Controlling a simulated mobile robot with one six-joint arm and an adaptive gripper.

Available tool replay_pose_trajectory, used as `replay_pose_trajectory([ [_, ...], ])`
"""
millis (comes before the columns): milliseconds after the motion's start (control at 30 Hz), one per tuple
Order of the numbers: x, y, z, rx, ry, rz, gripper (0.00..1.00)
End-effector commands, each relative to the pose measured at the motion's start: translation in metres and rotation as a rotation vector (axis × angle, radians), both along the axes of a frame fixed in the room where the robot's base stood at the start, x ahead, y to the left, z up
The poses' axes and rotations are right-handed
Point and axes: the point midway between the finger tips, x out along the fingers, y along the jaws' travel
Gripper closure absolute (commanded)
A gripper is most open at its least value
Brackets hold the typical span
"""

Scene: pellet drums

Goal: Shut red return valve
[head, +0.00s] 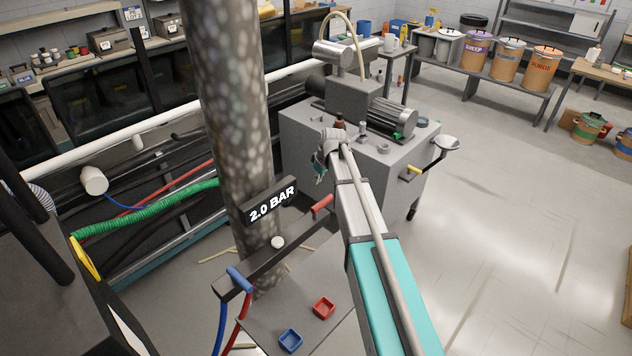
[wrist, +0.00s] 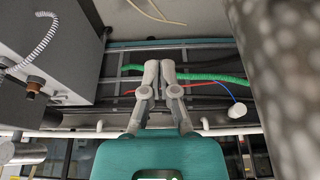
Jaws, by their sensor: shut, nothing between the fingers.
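The red valve handle (head: 322,206) sits at the right end of a dark manifold bar (head: 290,238) on the speckled column. It lies roughly in line with the bar. The blue valve handle (head: 240,279) at the left end lies across the bar. My gripper (head: 320,174) is beyond and above the red handle in the head view, apart from it, beside the grey machine. In the wrist view my gripper (wrist: 160,63) has its two fingers together and holds nothing. Neither valve handle shows in the wrist view.
The speckled column (head: 232,120) carries a "2.0 BAR" sign (head: 272,204) just left of the red handle. A grey machine (head: 360,130) with a motor stands behind.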

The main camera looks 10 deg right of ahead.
Motion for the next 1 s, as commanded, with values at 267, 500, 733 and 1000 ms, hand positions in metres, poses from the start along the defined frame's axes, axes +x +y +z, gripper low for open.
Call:
replay_pose_trajectory([
  [267, 0.006, 0.004, -0.026, 0.000, 0.000, -0.001, 1.00],
  [500, 0.011, 0.007, -0.044, -0.001, 0.000, -0.001, 1.00],
  [733, 0.016, 0.010, -0.062, 0.000, 0.000, -0.002, 1.00],
  [1000, 0.021, 0.014, -0.083, -0.001, 0.000, -0.001, 1.00],
])
